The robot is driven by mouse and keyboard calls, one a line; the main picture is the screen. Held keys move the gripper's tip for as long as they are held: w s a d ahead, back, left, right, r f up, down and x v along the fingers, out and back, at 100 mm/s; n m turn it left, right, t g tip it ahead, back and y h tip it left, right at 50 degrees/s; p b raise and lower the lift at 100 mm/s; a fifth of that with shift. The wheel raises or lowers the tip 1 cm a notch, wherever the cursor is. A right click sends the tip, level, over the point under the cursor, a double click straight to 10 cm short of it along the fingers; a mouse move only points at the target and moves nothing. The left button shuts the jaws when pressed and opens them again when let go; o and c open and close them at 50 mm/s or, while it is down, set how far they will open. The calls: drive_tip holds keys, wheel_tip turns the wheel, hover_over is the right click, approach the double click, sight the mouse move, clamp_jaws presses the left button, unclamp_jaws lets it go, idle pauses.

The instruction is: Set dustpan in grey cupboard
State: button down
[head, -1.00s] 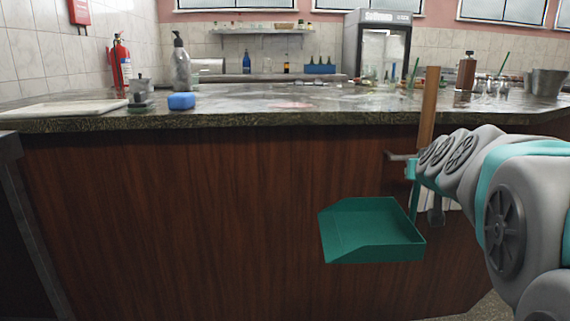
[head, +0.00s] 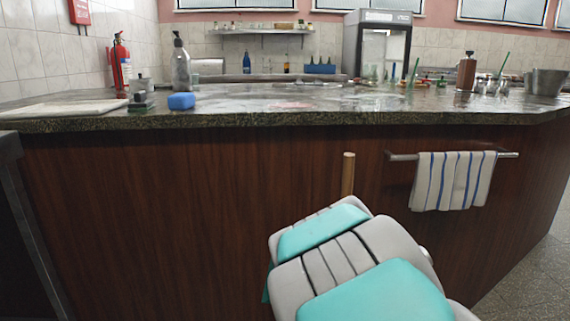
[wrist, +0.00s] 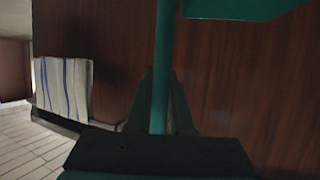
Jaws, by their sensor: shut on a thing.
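The dustpan has a green pan (wrist: 240,8) and a green shaft (wrist: 162,50), both seen in the wrist view. Its wooden handle end (head: 348,175) sticks up behind my arm in the head view, where the pan is hidden. My gripper (wrist: 168,88) is shut on the dustpan's green shaft and holds it in front of the counter's wooden front. My arm hides the gripper itself in the head view. I cannot make out a grey cupboard for certain in either view.
The wood-fronted counter (head: 180,220) spans the head view. A striped towel (head: 453,181) hangs on its rail at right. A blue sponge (head: 181,101), a soap bottle (head: 181,65) and a white board (head: 65,110) stand on top. Tiled floor (head: 525,285) is clear at lower right.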

drive_tip(key=shift+w+a+f, duration=0.2)
drive_tip(key=shift+a+f, duration=0.1)
drive_tip(key=shift+a, duration=0.05)
drive_tip(key=shift+f, duration=0.1)
wheel_tip(320, 180, up, 3)
drive_tip(key=p, duration=0.2)
drive_tip(key=shift+d+f+p, duration=0.1)
drive_tip(key=shift+p, duration=0.25)
drive_tip(key=shift+f, duration=0.2)
